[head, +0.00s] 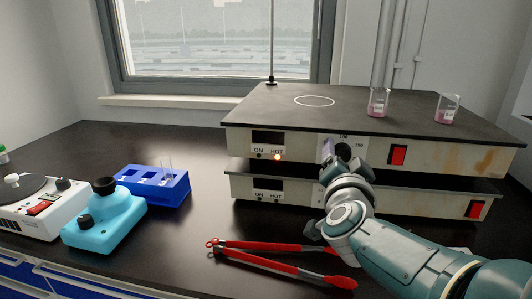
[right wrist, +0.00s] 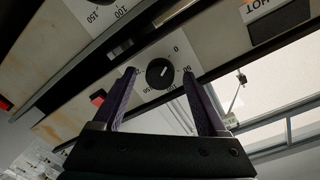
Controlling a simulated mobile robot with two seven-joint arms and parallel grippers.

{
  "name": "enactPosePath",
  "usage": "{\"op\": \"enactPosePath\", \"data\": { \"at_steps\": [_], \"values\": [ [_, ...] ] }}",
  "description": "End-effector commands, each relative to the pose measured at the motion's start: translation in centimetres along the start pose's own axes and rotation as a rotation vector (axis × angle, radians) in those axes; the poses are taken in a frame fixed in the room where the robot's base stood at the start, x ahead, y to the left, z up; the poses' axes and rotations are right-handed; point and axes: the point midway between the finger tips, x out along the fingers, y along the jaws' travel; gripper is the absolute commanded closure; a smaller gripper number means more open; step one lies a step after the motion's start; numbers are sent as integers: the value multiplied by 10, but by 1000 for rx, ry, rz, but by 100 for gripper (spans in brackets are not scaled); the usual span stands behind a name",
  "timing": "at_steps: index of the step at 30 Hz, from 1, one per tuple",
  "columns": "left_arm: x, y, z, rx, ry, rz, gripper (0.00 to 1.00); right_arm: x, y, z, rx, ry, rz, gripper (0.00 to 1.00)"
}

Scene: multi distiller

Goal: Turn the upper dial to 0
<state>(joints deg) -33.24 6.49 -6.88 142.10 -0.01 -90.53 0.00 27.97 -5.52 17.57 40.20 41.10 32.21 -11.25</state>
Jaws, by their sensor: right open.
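The upper dial (head: 343,151) is a round black knob on the white scale plate of the upper hot plate (head: 240,142). In the right wrist view the dial (right wrist: 160,74) faces the camera, with numbers around it. A small light mark shows on its face, but I cannot read its exact setting. My right gripper (head: 339,158) is in front of it. In the right wrist view the right gripper (right wrist: 160,84) is open, one finger on each side of the dial, with gaps between. Fingers partly hide the scale. My left gripper is out of view.
The lower hot plate (head: 242,187) sits directly below. Two beakers (head: 378,103) (head: 447,109) stand on the upper plate's top (head: 285,112). Red-handled tongs (head: 275,246) lie in front. A blue rack (head: 178,191), a turquoise device (head: 104,221) and a white device (head: 25,214) are left.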

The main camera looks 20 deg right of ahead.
Motion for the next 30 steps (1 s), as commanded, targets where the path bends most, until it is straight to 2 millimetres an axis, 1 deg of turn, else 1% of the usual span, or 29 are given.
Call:
{"op": "enactPosePath", "data": {
  "at_steps": [4, 7, 13, 15, 19, 21, 24, 30],
  "values": [
    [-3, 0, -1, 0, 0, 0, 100, -3, -1, -1, 1, -1, 0, 25],
    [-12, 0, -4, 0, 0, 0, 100, -15, -2, -2, 1, -2, 0, 25],
    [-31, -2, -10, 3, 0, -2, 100, -55, -2, -3, 2, -4, 2, 25],
    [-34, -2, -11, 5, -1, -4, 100, -69, -2, -2, 1, -3, 1, 25],
    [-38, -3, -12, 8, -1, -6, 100, -88, 0, -1, 1, -1, 2, 25],
    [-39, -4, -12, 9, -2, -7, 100, -94, 0, 0, 1, -1, 1, 25],
    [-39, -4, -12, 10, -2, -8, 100, -99, 0, 0, 0, 0, 0, 25],
    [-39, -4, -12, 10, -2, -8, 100, -100, 0, 0, 0, 0, -1, 25]
  ]
}}
